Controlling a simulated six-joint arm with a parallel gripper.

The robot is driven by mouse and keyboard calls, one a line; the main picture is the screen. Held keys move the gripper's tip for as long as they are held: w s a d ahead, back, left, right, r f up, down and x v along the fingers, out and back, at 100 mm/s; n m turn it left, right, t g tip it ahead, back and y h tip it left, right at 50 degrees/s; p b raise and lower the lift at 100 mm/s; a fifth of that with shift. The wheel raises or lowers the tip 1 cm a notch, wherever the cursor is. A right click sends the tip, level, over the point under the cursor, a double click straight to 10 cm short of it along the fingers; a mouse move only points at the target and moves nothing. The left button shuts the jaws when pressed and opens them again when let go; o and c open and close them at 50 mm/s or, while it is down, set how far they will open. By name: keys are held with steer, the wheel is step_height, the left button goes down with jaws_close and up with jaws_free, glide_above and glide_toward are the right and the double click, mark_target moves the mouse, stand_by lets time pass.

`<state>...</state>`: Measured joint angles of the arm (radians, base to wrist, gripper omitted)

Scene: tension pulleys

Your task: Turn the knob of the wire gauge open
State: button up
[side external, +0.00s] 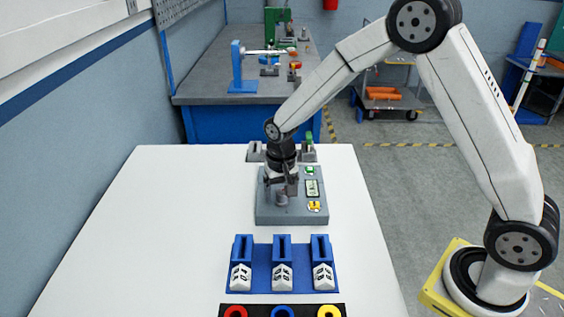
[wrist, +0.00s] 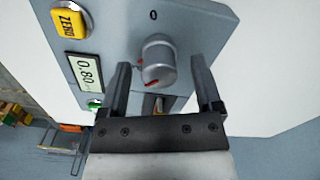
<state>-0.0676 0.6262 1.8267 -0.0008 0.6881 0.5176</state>
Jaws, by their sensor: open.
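The wire gauge is a grey panel (side external: 265,212) on the white table in the side external view, and its face (wrist: 205,25) fills much of the wrist view. Its knob (wrist: 158,60) is a silver-grey cylinder with red marks, below a "0" printed on the panel. The display (wrist: 88,72) reads about 0.80. A yellow ZERO button (wrist: 70,20) and a green button (wrist: 95,104) sit left of the knob. My gripper (wrist: 162,75) is open, with one finger on each side of the knob; visible gaps separate the fingers from it. In the side view my gripper (side external: 281,186) hangs over the panel.
A blue holder (side external: 262,258) with several white numbered blocks stands in front of the gauge. A black strip (side external: 258,311) with coloured rings lies at the front edge. Grey fixtures (side external: 309,152) stand behind. The table's left side is clear.

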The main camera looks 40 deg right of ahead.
jaws_close()
steer(key=shift+n, duration=0.4)
steer(key=shift+a+n, duration=0.1)
steer(key=shift+n, duration=2.5)
jaws_free()
